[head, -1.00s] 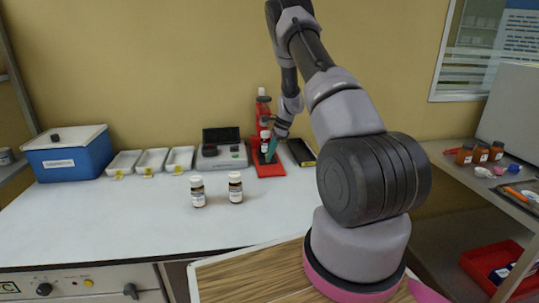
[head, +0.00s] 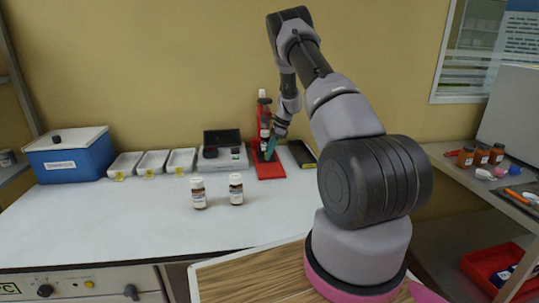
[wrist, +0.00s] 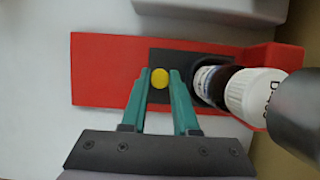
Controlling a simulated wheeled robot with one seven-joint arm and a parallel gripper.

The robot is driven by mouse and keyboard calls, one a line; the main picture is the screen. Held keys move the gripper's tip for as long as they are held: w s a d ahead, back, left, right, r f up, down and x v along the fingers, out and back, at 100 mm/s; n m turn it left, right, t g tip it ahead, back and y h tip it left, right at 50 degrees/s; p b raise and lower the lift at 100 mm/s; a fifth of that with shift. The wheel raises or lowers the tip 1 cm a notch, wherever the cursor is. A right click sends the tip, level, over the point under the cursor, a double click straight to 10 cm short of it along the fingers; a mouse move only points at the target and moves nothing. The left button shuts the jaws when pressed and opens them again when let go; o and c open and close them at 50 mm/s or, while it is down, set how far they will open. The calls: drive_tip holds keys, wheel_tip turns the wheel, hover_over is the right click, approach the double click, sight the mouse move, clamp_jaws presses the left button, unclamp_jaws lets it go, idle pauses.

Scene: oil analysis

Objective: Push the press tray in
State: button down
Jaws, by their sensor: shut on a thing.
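The red press (head: 263,104) stands at the back of the white bench. Its flat red base (head: 270,174) reaches forward, and this base also shows in the wrist view (wrist: 100,70). A dark press tray (wrist: 182,58) lies on the base with a yellow knob (wrist: 159,78) at its near end. A dark bottle with a white cap (wrist: 256,94) stands at the tray's other end, by the press column. My gripper (wrist: 160,74) has its teal fingers on either side of the yellow knob and is shut on it. In the head view my gripper (head: 271,150) is low over the base.
An open grey case (head: 222,160) is left of the press, with white trays (head: 153,162) and a blue box (head: 70,155) further left. Two bottles (head: 198,192) (head: 236,189) stand in front. A dark flat object (head: 303,153) is right of the press.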

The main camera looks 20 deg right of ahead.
drive_tip(key=shift+w+d+r, duration=0.1)
drive_tip(key=shift+w+r, duration=0.05)
drive_tip(key=shift+w, duration=0.05)
drive_tip(key=c, duration=0.9)
unclamp_jaws()
drive_tip(key=shift+c, duration=0.2)
drive_tip(key=v, duration=1)
drive_tip(key=shift+r, duration=0.3)
drive_tip(key=shift+s+d, duration=0.1)
